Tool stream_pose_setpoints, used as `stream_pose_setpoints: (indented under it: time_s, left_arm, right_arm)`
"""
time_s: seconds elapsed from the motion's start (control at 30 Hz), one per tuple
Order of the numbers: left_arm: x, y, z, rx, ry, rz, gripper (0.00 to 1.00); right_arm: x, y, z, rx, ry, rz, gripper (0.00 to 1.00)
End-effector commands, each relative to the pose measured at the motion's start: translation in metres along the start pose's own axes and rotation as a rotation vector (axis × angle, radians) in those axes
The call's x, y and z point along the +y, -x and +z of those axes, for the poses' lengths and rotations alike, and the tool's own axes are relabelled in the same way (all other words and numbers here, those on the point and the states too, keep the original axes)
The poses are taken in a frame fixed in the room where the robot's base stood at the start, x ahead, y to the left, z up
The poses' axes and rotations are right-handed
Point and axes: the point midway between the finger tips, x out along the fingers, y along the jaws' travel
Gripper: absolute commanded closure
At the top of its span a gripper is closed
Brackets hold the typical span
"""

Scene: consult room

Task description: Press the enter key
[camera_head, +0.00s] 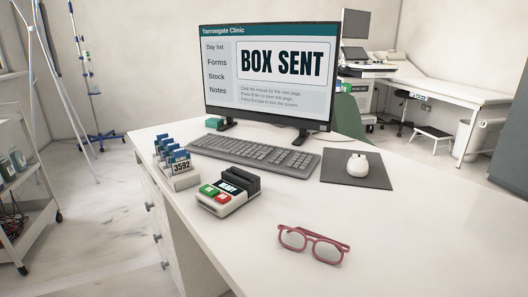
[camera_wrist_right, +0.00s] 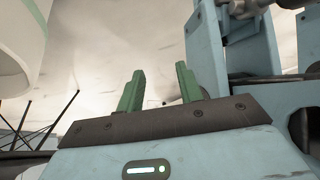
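A dark grey keyboard (camera_head: 253,152) lies on the white desk in front of the monitor in the head view. The enter key, on its right part, is too small to pick out. The monitor (camera_head: 270,77) shows "BOX SENT" in large letters, with smaller lines about the mouse, Enter and Escape below. In the right wrist view my right gripper (camera_wrist_right: 162,90) has its two green fingers apart with nothing between them. It is away from the keyboard, which does not show in that view. My left gripper is in neither view.
A white mouse (camera_head: 358,164) sits on a dark mat (camera_head: 353,182) right of the keyboard. A card terminal (camera_head: 228,192), a card holder (camera_head: 178,174) and red glasses (camera_head: 313,244) stand nearer the front. The desk (camera_head: 400,235) is clear at front right.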

Motion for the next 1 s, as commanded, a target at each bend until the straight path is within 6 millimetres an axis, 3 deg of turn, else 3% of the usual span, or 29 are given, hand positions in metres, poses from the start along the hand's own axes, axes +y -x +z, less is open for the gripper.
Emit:
stream_pose_setpoints:
  time_s: [0.03,0.27,1.0]
  left_arm:
    - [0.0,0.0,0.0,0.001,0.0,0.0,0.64]
    - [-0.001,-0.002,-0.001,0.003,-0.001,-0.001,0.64]
    - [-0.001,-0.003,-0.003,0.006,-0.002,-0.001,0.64]
  right_arm:
    - [0.0,0.0,0.001,-0.001,0.0,0.0,0.7]
    - [0.001,-0.002,-0.001,0.002,0.001,0.001,1.0]
    - [0.001,-0.003,-0.008,0.018,0.002,0.001,1.0]
